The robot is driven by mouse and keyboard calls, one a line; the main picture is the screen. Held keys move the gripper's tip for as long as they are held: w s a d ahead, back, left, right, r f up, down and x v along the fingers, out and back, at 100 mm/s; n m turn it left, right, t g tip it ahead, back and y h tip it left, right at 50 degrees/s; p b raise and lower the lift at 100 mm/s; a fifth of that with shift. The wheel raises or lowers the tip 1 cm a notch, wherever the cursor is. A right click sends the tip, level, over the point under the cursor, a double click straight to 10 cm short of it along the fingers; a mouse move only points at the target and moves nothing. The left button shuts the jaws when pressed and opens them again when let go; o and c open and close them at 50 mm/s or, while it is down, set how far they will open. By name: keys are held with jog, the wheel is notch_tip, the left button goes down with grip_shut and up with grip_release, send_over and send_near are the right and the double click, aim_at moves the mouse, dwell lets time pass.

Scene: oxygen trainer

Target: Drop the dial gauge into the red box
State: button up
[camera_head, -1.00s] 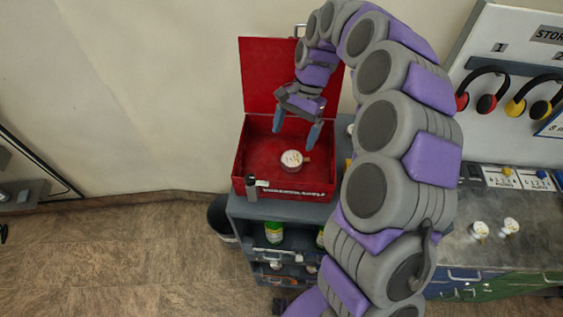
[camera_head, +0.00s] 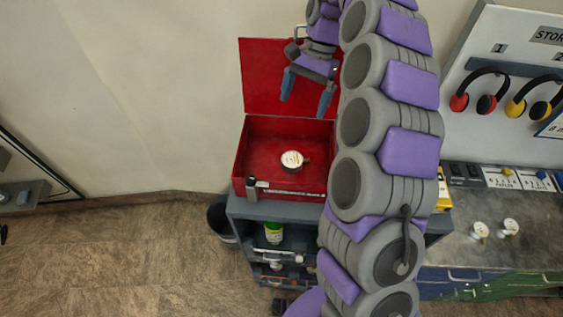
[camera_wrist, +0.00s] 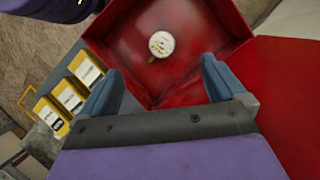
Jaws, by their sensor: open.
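The dial gauge (camera_head: 292,159), with a white round face and a brass stem, lies inside the red box (camera_head: 256,131) on its floor. The box's lid stands open at the back. My gripper (camera_head: 307,105) is open and empty, raised above the box in front of the lid. In the wrist view the gauge (camera_wrist: 161,44) lies in the box beyond the open fingers (camera_wrist: 160,90), apart from them.
The box stands on a grey shelf unit (camera_head: 234,206) with items on its lower shelves. Two more gauges (camera_head: 479,230) (camera_head: 510,226) sit on the bench at right. Ear defenders (camera_head: 487,100) hang on a board. Yellow-and-white boxes (camera_wrist: 68,95) stand beside the red box.

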jog(key=p+v, duration=0.8)
jog(key=shift+f, duration=0.1)
dwell(0.5)
jog(key=s+d+f+n+b, duration=0.2)
jog(key=s+d+f+b, duration=0.1)
jog(key=s+f+b, duration=0.6)
jog(key=s+d+f+n+t+h+b, duration=0.1)
jog(key=s+d+f+b, duration=0.3)
jog(key=s, duration=1.3)
jog(key=s+d+f+n+t+h+b, duration=0.1)
jog(key=s+d+f+n+b, duration=0.2)
jog(key=s+f+b, duration=0.9)
notch_tip(320, 180, down, 4)
jog(key=shift+s+d+r+b, duration=0.15)
jog(key=shift+s+b, duration=0.25)
jog(key=shift+b, duration=0.4)
jog(key=shift+c, duration=0.2)
